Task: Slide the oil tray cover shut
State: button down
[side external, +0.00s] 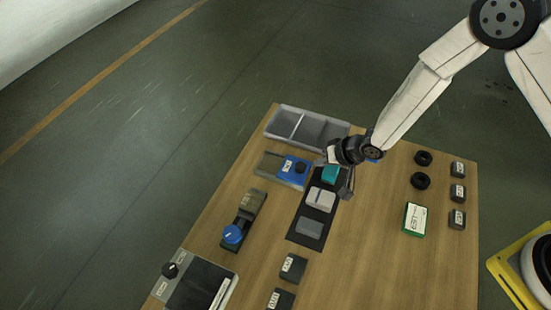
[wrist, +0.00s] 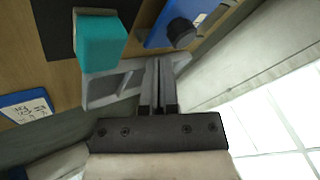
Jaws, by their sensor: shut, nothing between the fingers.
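A blue sliding cover (side external: 289,177) with a black knob (side external: 300,168) and a white label too small to read sits on a tray (side external: 267,165) at the table's back left. I take it for the oil tray cover. The tray's left part shows uncovered. In the wrist view the blue cover (wrist: 158,37) and its knob (wrist: 182,32) are at the top right. My gripper (side external: 346,194) is to the right of the cover, apart from the knob, beside the teal block. In the wrist view its fingers (wrist: 159,65) are together with nothing between them.
The teal block (side external: 331,174) stands close to my gripper, on a black mat (side external: 303,232) with two grey blocks. A grey divided bin (side external: 313,128) lies behind. A blue-knobbed fixture (side external: 233,234) is front left. Black rings (side external: 420,181) and a green box (side external: 415,219) are right.

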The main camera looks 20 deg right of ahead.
aim_at(288, 164)
jog(key=shift+x, duration=1.5)
jog(key=shift+a, duration=0.1)
jog(key=w+a, duration=0.4)
jog(key=shift+w+a, duration=0.75)
jog(key=shift+r, duration=0.1)
jog(key=shift+s+r, duration=0.1)
jog(key=shift+r, duration=0.25)
jog(key=v, duration=0.9)
jog(key=shift+s+d, duration=0.25)
jog(key=shift+d, duration=0.1)
